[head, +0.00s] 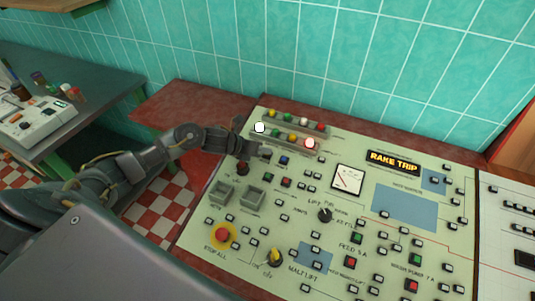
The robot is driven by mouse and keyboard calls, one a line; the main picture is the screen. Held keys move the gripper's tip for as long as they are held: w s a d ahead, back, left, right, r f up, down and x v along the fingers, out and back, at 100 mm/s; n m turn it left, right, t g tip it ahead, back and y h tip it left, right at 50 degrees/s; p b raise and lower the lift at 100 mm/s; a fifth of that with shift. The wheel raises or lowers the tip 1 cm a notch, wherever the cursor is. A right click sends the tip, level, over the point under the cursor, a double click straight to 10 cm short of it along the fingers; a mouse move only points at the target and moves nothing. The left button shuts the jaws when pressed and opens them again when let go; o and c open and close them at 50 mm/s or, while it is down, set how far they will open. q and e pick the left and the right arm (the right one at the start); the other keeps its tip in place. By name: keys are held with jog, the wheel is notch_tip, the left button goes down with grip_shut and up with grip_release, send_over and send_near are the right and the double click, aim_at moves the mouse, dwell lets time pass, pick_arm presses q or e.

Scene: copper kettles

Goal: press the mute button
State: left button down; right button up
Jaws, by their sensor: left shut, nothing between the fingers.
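My left gripper (264,153) reaches in from the left over the upper left part of the pale green control panel (300,215). It is shut and empty. Its fingertips are close to a small blue button (284,160), just below the rows of coloured lamps. I cannot tell whether the fingers touch the panel. No label reading mute is legible, so I cannot tell which button is the mute button; the gripper and wrist hide part of the panel there. My right gripper is not in view.
A red stop button (222,235) on a yellow ring sits at the lower left of the panel. A dial meter (348,179) and a lit RAKE TRIP sign (394,163) stand to the right. A green table (95,88) with equipment is at far left. Tiled wall behind.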

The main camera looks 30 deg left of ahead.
pick_arm(q)
jog(key=shift+s+a+f, duration=0.1)
jog(key=shift+s+f, duration=0.05)
jog(key=shift+f, duration=0.05)
jog(key=shift+a+r+p, duration=0.15)
jog(key=shift+r+p, duration=0.4)
jog(key=shift+r, duration=0.2)
jog(key=shift+r, duration=0.1)
jog(key=r+p, duration=0.1)
jog(key=r, duration=0.1)
jog(key=s+r+p, duration=0.1)
jog(key=r+p, duration=0.1)
jog(key=r, duration=0.1)
dwell(0.9)
